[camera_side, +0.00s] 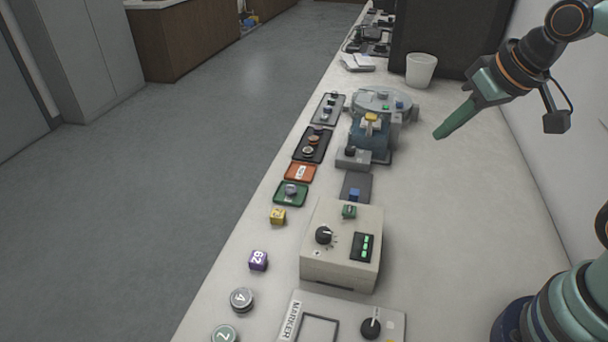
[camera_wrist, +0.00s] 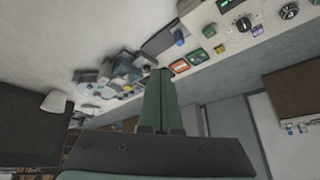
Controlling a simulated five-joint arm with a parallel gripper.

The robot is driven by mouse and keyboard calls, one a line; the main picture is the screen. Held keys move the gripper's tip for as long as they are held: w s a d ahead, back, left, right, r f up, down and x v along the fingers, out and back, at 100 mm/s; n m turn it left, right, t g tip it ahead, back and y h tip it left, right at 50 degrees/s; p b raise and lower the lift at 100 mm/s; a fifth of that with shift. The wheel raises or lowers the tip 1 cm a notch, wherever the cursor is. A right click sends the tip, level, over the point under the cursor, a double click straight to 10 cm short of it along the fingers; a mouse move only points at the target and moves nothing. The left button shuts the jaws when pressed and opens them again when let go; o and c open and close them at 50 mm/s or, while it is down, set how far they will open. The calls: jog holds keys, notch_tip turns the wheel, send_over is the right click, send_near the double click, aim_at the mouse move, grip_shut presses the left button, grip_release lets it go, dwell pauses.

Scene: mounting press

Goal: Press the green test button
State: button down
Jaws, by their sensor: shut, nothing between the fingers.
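A small green button (camera_side: 349,211) sits on the top rear of a beige control box (camera_side: 341,268), behind a black knob (camera_side: 324,235) and a green-lit display (camera_side: 363,247). In the wrist view the green button (camera_wrist: 209,30) shows near the top, right of the fingertips. My gripper (camera_side: 438,135) is shut and empty, its green fingers pointing down and left. It hangs in the air to the right of the blue-grey press (camera_side: 370,138), above and behind the box, well apart from the button. The gripper also shows in the wrist view (camera_wrist: 160,72).
A dark plate with a blue block (camera_side: 354,194) lies between press and box. Orange (camera_side: 300,172), green (camera_side: 291,194) and black trays line the left edge, with a yellow cube (camera_side: 278,216) and purple cube (camera_side: 258,260). A white cup (camera_side: 421,69) stands behind. The bench's right side is clear.

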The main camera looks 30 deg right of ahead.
aim_at(352, 212)
jog(key=w+a+f+m+y, duration=0.1)
jog(key=w+a+f+m, duration=0.1)
jog(key=a, duration=0.4)
jog(key=w+a+f+m+t+y, duration=0.1)
jog(key=w+a+f+m, duration=0.1)
jog(key=a, duration=0.4)
jog(key=shift+w+a+f, duration=0.15)
jog(key=shift+w+f, duration=0.4)
jog(key=shift+w, duration=0.55)
jog(key=shift+f, duration=0.15)
jog(key=shift+f, duration=4.3)
jog(key=shift+f, duration=0.1)
jog(key=shift+f, duration=0.3)
jog(key=shift+f, duration=0.45)
jog(key=shift+r, duration=0.9)
